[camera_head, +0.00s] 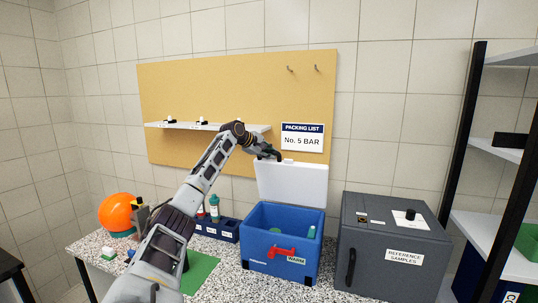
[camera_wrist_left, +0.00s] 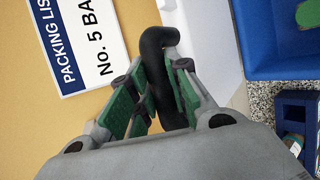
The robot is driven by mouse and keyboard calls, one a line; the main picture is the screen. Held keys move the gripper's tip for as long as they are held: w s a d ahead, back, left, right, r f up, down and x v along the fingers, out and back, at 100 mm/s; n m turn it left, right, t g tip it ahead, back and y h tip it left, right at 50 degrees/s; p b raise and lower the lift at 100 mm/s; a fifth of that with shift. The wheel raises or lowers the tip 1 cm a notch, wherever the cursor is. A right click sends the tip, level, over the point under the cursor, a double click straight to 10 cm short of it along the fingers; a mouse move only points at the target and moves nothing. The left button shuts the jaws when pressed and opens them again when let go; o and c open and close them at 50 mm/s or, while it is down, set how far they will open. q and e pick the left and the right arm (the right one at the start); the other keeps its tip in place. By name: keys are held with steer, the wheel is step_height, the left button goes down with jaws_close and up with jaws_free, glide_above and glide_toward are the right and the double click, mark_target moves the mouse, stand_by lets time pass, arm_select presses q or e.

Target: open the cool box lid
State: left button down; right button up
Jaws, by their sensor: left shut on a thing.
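The blue cool box (camera_head: 262,262) stands on the speckled worktop, with a red latch and a "WARM" label on its front. Its white lid (camera_head: 300,184) stands raised, near upright, at the box's back edge. My left gripper (camera_head: 268,155) is at the top left of the lid. In the left wrist view, its green-padded fingers (camera_wrist_left: 158,95) are shut on a black bent handle (camera_wrist_left: 153,42) beside the white lid (camera_wrist_left: 205,50). Part of the blue box interior (camera_wrist_left: 285,40) shows there too. A small green-topped item (camera_head: 311,232) is inside the box. My right gripper is out of view.
A grey "REFERENCE SAMPLES" cabinet (camera_head: 385,262) stands right of the box. A dark blue rack (camera_head: 228,231) with bottles, a green mat (camera_head: 203,268) and an orange ball-like object (camera_head: 116,211) are left. A board with a "PACKING LIST" sign (camera_head: 303,138) is behind.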

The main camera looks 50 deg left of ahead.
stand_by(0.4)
arm_select(q)
steer(key=c, duration=1.3)
jaws_free()
steer(key=shift+d, duration=0.1)
steer(key=shift+s, duration=0.1)
steer(key=shift+v, duration=5.9)
steer(key=shift+r, duration=0.1)
